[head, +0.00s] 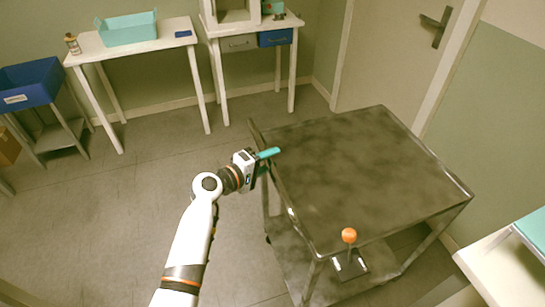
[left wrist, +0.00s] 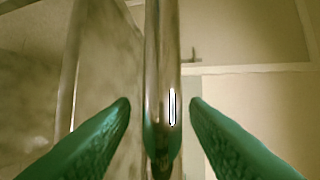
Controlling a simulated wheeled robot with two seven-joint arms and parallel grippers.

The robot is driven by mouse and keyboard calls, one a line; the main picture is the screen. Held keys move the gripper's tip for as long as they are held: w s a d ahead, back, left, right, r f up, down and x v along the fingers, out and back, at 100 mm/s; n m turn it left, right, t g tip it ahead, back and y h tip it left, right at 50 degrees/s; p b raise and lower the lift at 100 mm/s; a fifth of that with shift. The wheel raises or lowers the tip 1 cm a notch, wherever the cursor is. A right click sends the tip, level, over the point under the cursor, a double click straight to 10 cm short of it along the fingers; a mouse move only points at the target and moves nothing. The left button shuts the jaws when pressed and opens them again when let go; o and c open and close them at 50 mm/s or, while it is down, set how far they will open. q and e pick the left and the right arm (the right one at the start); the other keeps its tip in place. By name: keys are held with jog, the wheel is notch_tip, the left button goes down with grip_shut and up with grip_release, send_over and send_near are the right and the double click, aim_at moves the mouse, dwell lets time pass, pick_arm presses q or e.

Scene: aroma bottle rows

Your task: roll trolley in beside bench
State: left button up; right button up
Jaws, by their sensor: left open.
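The trolley (head: 365,165) is a dark metal cart with a broad top and a lower shelf (head: 290,258). It stands on the floor right of my left arm. Its push bar (head: 262,150) runs along the left end. My left gripper (head: 268,154) is at this bar with its teal fingers apart. In the left wrist view the bar (left wrist: 163,80) passes between the two open fingertips (left wrist: 160,103), with a gap visible on each side. A white bench (head: 490,270) shows partly at the lower right; I cannot tell whether it is the task's bench. My right gripper is out of view.
A table with a teal tray (head: 127,28) and a drawer table (head: 245,42) stand at the back. A blue bin (head: 30,83) is at left. A door (head: 385,55) is behind the trolley. An orange ball (head: 349,235) shows at its near side. Floor (head: 110,200) at left is clear.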

pick_arm(q)
jog(key=shift+x, duration=0.8)
grip_shut()
